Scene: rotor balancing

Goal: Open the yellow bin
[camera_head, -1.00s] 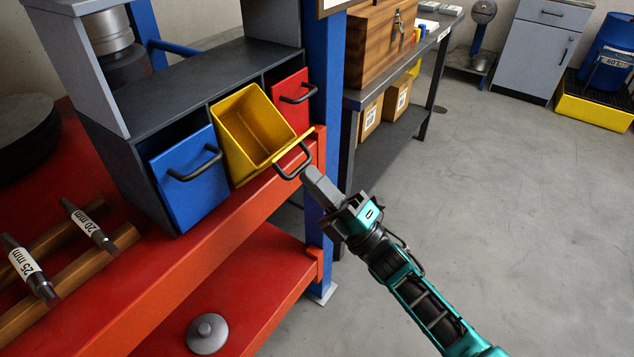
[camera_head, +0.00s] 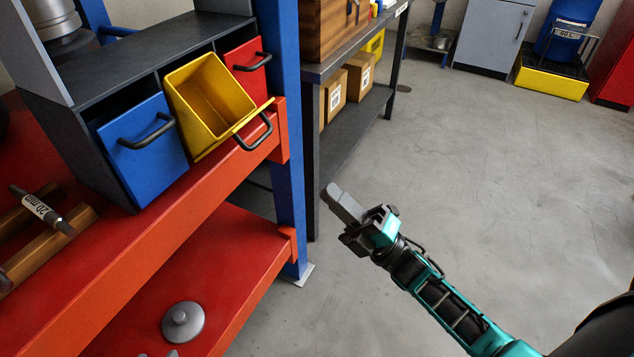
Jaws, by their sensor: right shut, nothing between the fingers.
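The yellow bin (camera_head: 209,98) sits in the middle slot of a dark grey cabinet, between a blue bin and a red bin. It is tilted out at the front, and its open top and empty inside show. Its black handle (camera_head: 256,134) is on the front lip. My right gripper (camera_head: 337,197) is shut and empty, to the right of and below the bin in the picture. It is clear of the handle, over the grey floor. My left gripper is not in view.
The blue bin (camera_head: 145,150) leans out slightly; the red bin (camera_head: 247,68) looks closed. The cabinet stands on a red shelf (camera_head: 170,215) with a blue post (camera_head: 281,120). A grey disc (camera_head: 182,322) lies on the lower shelf. Floor on the right is free.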

